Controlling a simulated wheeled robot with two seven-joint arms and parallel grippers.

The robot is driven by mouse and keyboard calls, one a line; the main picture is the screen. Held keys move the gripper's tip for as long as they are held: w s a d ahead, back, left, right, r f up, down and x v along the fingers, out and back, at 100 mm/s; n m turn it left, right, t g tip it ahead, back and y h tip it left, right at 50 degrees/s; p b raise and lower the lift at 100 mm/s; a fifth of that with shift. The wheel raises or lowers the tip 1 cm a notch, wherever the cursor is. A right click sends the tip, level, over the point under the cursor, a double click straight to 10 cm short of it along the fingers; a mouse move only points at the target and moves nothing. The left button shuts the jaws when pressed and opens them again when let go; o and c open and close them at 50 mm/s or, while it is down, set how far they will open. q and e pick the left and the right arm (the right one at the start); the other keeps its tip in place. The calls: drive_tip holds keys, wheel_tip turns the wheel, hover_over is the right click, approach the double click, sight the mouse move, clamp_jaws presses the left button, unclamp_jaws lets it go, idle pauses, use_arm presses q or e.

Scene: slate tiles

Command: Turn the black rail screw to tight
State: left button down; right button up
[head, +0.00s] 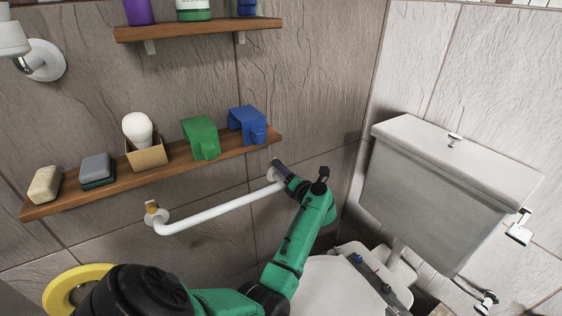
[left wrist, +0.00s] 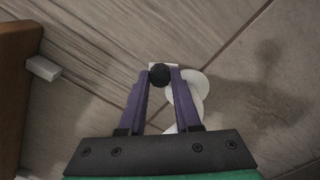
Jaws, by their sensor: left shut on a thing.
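The black rail screw (left wrist: 160,75) shows in the left wrist view as a dark knob between the fingertips of my left gripper (left wrist: 160,82). The purple fingers are shut on it. In the head view my left gripper (head: 278,166) is at the right end of the white rail (head: 215,213), by the wall, and the screw is hidden there. A white round mount (left wrist: 196,86) of the rail shows beside the fingers in the left wrist view. A brass-coloured screw (head: 151,206) sits at the rail's left end. How far the black screw is turned cannot be seen. My right gripper is not in view.
A wooden shelf (head: 105,187) above the rail holds soap, a sponge, a bulb in a box and green and blue holders. A toilet cistern (head: 430,180) stands on the right. A yellow ring (head: 56,292) is at lower left.

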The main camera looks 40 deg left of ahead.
use_arm(q)
drive_tip(key=m+p, duration=0.2)
drive_tip(key=m, duration=0.1)
drive_tip(key=shift+d+m, duration=0.1)
drive_tip(key=shift+m, duration=0.2)
drive_tip(key=shift+f+m+p, duration=0.1)
drive_tip(key=shift+m+p, duration=0.85)
drive_tip(key=shift+m, duration=0.45)
drive_tip(key=c, duration=0.6)
unclamp_jaws()
